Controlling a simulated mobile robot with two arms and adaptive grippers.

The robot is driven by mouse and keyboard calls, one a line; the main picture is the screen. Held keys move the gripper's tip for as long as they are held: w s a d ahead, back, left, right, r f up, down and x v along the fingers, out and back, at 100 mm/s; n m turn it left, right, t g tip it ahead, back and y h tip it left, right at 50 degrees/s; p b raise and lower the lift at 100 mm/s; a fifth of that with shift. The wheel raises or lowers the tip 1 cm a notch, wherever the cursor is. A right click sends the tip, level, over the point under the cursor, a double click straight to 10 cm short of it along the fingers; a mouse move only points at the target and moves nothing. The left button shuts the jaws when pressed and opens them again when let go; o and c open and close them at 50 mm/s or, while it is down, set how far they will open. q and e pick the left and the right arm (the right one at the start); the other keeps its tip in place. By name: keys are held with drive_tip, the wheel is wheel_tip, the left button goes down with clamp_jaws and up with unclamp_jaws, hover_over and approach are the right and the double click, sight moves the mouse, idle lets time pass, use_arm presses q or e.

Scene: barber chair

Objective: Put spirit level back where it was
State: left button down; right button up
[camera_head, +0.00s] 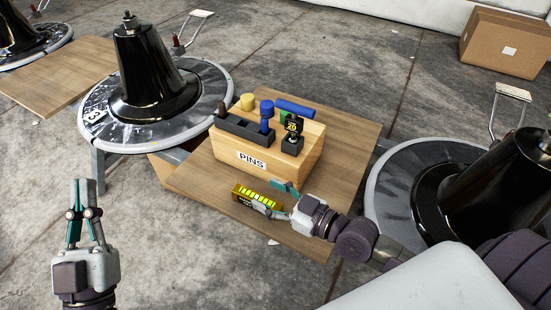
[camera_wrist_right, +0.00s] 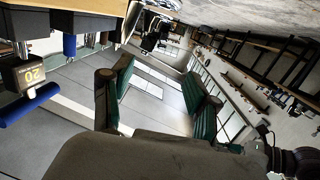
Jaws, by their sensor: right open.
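A yellow and black block-like item (camera_head: 257,196) lies on the wooden board, in front of the box marked PINS; I cannot tell for sure that it is the spirit level. My right gripper (camera_head: 275,198) is open, with its fingers close beside the right end of this item. Whether they touch it is unclear. In the right wrist view, my right gripper's green-padded fingers (camera_wrist_right: 161,98) are wide apart with nothing between them. My left gripper (camera_head: 87,183) looks shut and empty, to the left of the board, above the concrete floor.
The wooden PINS box (camera_head: 300,160) holds dark holders, blue and yellow cylinders and a black piece marked 20 (camera_head: 292,138). Round bases with black cones stand to its left (camera_head: 150,75) and right (camera_head: 490,185). A cardboard box (camera_head: 505,42) sits far right. Board space left of the yellow item is bare.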

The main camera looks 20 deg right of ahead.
drive_tip(key=s+a+r+m+t+h, duration=0.1)
drive_tip(key=r+t, duration=0.3)
drive_tip(key=r, duration=0.6)
drive_tip(key=s+a+r+m+t+h, duration=0.1)
drive_tip(key=r+t, duration=0.4)
drive_tip(key=r, duration=0.6)
drive_tip(key=shift+s+a+r+m+t+h, duration=0.15)
drive_tip(key=shift+s+r+m+t+h, duration=0.15)
drive_tip(key=shift+s+m, duration=0.6)
drive_tip(key=shift+f, duration=0.1)
